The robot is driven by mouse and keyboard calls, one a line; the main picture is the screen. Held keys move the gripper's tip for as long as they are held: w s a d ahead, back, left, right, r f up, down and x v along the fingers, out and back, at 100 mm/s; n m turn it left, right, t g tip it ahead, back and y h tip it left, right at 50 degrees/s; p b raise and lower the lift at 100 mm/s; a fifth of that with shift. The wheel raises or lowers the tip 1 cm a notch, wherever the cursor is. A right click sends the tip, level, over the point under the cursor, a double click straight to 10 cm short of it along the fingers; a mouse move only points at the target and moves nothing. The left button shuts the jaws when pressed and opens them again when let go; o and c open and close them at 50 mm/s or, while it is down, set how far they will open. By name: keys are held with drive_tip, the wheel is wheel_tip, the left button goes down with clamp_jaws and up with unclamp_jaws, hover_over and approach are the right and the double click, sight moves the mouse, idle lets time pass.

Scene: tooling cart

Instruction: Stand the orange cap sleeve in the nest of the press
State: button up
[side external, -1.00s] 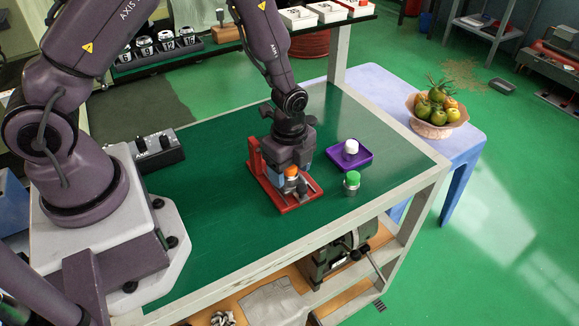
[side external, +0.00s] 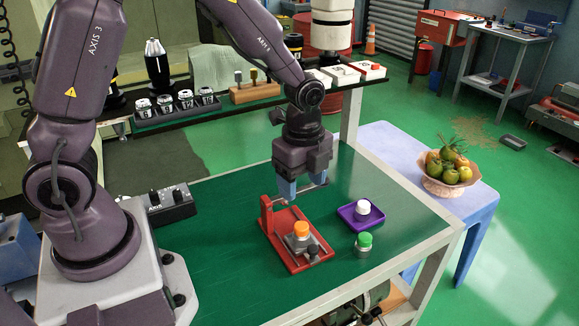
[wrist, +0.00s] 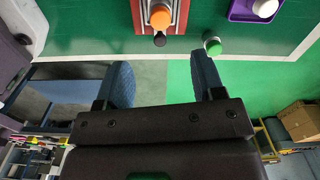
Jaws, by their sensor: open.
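The orange cap sleeve (side external: 301,228) stands upright on the grey block of the red press (side external: 276,247), apparently in its nest; the seat itself is hidden. In the wrist view the orange sleeve (wrist: 160,16) shows at the top, on the red press (wrist: 179,17). My gripper (side external: 303,191) is above the press, behind the sleeve, with its two blue fingers apart and nothing between them. In the wrist view my gripper (wrist: 160,62) is also open and empty, clear of the sleeve.
A purple tray (side external: 375,220) with a white cap (side external: 362,208) stands right of the press. A green-topped cylinder (side external: 364,243) stands in front of the tray. A grey switch box (side external: 171,205) lies to the left. The green top between box and press is clear.

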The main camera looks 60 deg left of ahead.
drive_tip(key=s+a+r+n+t, duration=0.1)
drive_tip(key=s+r+n+t, duration=0.4)
drive_tip(key=s+r+n, duration=1)
wheel_tip(320, 180, up, 4)
drive_tip(key=shift+a+f+n+t, duration=0.1)
drive_tip(key=shift+a+n+t, duration=0.1)
drive_tip(key=shift+n+t, duration=0.15)
